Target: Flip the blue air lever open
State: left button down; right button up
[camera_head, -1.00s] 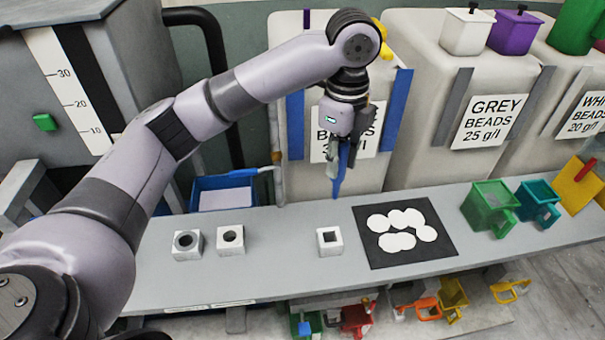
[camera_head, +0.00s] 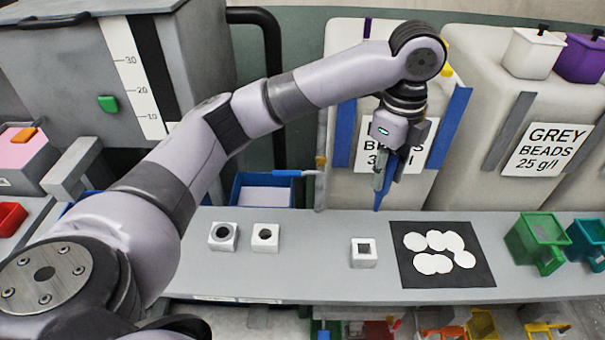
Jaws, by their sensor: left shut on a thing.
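The blue air lever (camera_head: 290,173) extends to the left, roughly level, from a thin upright pipe (camera_head: 321,190) behind the bench. My left gripper (camera_head: 383,184) is to the right of the lever and apart from it, in front of the bin with the partly hidden beads label. It points down and is shut on a slim blue tapered thing (camera_head: 379,200), whose tip hangs near the back edge of the bench. The upper part of this thing is hidden by the fingers. My right gripper is not in view.
The grey bench (camera_head: 310,280) holds three small white blocks, one of them here (camera_head: 363,255), a black mat (camera_head: 415,275) with white discs, and green (camera_head: 530,240) and teal scoops. A blue box (camera_head: 245,190) sits behind the bench. Large bead bins stand behind at right.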

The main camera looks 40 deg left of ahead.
pick_arm(q)
jog(key=shift+s+a+f+n, duration=0.1)
jog(key=shift+s+f+n, duration=0.05)
jog(key=shift+f+n, duration=0.15)
pick_arm(e)
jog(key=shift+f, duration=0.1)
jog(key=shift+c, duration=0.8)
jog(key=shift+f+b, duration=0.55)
jog(key=shift+b, duration=0.1)
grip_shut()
pick_arm(q)
jog(key=s+a+f+n+b, duration=0.1)
jog(key=s+a+f+n, duration=0.2)
jog(key=s+f+n, duration=0.8)
jog(key=s+n, duration=0.2)
jog(key=n, duration=0.6)
jog(key=shift+a+f+n, duration=0.2)
jog(key=shift+a+n, duration=0.1)
jog(key=shift+a, duration=0.1)
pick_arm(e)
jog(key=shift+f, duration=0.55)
pick_arm(q)
jog(key=shift+a, duration=0.15)
